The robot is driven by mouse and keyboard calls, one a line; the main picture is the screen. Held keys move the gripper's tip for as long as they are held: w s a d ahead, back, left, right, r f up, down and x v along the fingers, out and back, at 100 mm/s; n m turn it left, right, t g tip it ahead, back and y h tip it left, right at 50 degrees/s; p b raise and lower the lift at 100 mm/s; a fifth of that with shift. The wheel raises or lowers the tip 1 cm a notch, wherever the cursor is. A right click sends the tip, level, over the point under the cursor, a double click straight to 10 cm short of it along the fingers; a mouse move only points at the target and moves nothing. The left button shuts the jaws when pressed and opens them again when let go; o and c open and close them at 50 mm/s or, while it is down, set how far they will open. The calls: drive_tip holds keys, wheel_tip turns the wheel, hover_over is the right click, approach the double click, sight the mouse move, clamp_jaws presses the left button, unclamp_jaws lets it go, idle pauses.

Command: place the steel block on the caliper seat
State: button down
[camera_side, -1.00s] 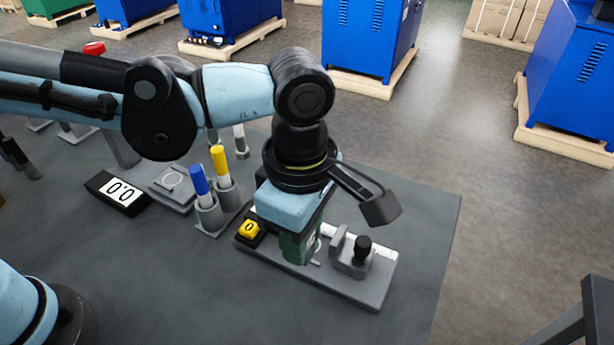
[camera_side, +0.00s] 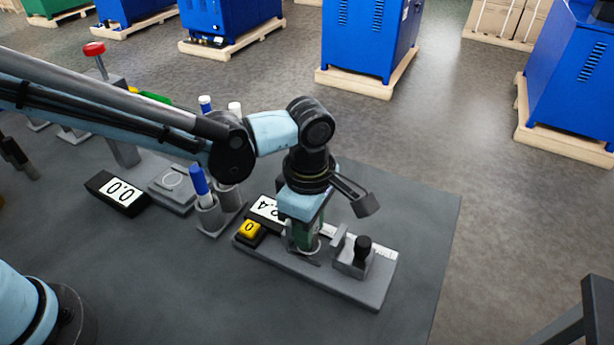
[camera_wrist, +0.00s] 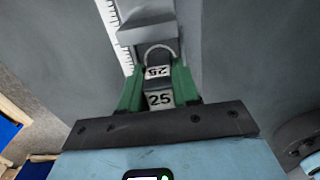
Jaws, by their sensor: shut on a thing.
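The steel block (camera_wrist: 159,98) is a small grey block with "25" on its faces. It is between the green fingers of my gripper (camera_wrist: 158,86), which is shut on it. The caliper seat (camera_wrist: 160,47) is marked by a pale ring on the grey caliper base, partly hidden by the block. In the side view my gripper (camera_side: 304,238) points down over this seat, low at the base; the fingers mostly hide the block. I cannot tell whether the block touches the seat.
The caliper base (camera_side: 345,285) carries a yellow "0" button (camera_side: 249,230), a partly covered display (camera_side: 268,208) and a jaw with a black knob (camera_side: 362,248). Left are a blue marker (camera_side: 199,182) in a holder and a "0.0" display (camera_side: 118,192). The right bench is clear.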

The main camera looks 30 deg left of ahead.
drive_tip(key=shift+f, duration=0.1)
drive_tip(key=c, duration=0.8)
unclamp_jaws()
